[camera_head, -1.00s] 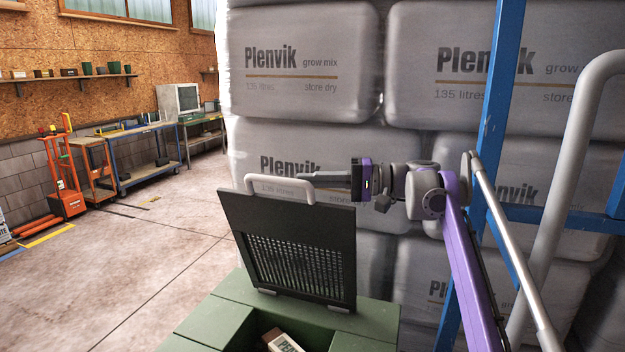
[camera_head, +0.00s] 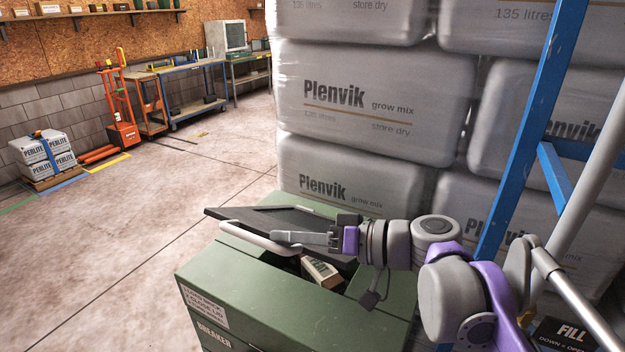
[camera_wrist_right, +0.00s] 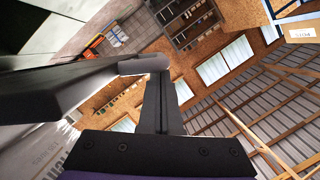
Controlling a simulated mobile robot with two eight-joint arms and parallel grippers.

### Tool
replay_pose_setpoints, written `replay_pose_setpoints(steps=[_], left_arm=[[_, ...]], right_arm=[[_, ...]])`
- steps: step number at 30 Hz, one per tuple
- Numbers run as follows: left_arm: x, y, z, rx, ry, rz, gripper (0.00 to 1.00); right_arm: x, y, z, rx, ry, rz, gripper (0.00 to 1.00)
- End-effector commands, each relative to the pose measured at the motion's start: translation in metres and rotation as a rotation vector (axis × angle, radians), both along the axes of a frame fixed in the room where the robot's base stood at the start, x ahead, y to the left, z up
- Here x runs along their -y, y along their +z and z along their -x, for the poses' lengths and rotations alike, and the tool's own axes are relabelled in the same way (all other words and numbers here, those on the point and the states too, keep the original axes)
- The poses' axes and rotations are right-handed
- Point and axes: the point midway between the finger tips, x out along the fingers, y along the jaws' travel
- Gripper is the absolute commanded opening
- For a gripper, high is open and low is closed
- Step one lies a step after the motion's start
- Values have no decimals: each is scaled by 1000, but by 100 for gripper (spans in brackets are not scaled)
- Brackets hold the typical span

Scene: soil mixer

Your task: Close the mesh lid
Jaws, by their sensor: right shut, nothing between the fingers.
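The dark mesh lid (camera_head: 285,217) is lowered to a shallow tilt over the green box (camera_head: 290,300). A gap shows between the lid and the box opening, with a printed bag (camera_head: 321,271) visible in it. The lid's pale grey bar handle (camera_head: 258,240) runs along its near left edge. My right gripper (camera_head: 278,237) is shut and empty, lying over the lid and against or just above the handle; I cannot tell if it touches. In the right wrist view the shut fingers (camera_wrist_right: 159,85) end near the handle (camera_wrist_right: 142,65), beside the dark lid (camera_wrist_right: 60,88). My left gripper is out of view.
Stacked wrapped grow mix bags (camera_head: 375,100) stand behind the box. A blue post (camera_head: 530,130) and grey rail rise at the right. A FILL sign (camera_head: 570,333) is at lower right.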

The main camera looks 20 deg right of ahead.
Motion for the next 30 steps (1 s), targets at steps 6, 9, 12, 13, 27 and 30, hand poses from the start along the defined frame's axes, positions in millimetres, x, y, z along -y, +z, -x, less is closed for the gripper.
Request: replay_pose_setpoints(steps=[6, 9, 12, 13, 27, 30], left_arm=[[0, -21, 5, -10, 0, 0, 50], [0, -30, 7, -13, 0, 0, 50], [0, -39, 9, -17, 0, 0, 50], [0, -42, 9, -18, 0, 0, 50], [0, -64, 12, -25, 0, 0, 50], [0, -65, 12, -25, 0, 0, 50]], right_arm=[[-33, -80, 30, 129, 6, 146, 0], [-42, -114, 38, 185, 5, 209, 0], [-48, -144, 43, 234, 3, 265, 0], [-49, -152, 44, 247, 4, 278, 0], [-55, -220, 49, 363, 1, 408, 0], [-55, -224, 50, 367, 1, 417, 0]])
